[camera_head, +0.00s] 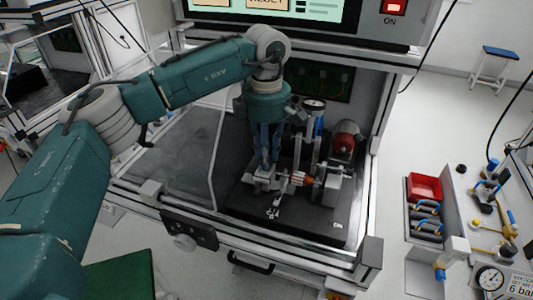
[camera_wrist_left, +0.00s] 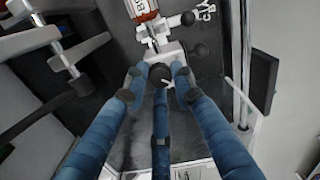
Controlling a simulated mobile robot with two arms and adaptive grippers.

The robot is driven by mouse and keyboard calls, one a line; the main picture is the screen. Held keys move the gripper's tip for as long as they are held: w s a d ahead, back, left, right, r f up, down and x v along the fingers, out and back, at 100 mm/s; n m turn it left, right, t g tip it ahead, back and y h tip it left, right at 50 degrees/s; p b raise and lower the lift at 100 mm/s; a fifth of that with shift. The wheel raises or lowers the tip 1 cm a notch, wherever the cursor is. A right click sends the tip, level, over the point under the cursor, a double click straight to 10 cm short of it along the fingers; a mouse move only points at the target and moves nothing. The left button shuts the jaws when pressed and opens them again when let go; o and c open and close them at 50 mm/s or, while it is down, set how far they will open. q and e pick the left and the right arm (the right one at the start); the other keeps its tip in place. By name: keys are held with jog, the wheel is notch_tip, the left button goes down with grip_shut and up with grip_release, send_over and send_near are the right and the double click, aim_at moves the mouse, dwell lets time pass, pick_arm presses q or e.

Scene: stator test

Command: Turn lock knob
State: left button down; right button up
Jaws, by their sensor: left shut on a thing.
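My left arm reaches into the test station, and my left gripper (camera_head: 266,158) points down at the small metal fixture (camera_head: 262,184). In the left wrist view its blue fingers (camera_wrist_left: 159,78) close around a round black knob (camera_wrist_left: 160,73) on a light metal block (camera_wrist_left: 166,52). The fingertips lie on both sides of the knob and hide part of it. In the head view the fingers hide the knob. My right gripper is not in view.
A dial gauge (camera_head: 315,104) and a red rounded part (camera_head: 344,137) stand right of the gripper. A clear panel edge (camera_head: 215,150) rises at its left. The station's front rail (camera_head: 260,238) runs before it.

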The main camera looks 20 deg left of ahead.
pick_arm(q)
jog(key=c, duration=1.4)
grip_release()
jog(key=shift+c, duration=0.2)
notch_tip(320, 180, up, 12)
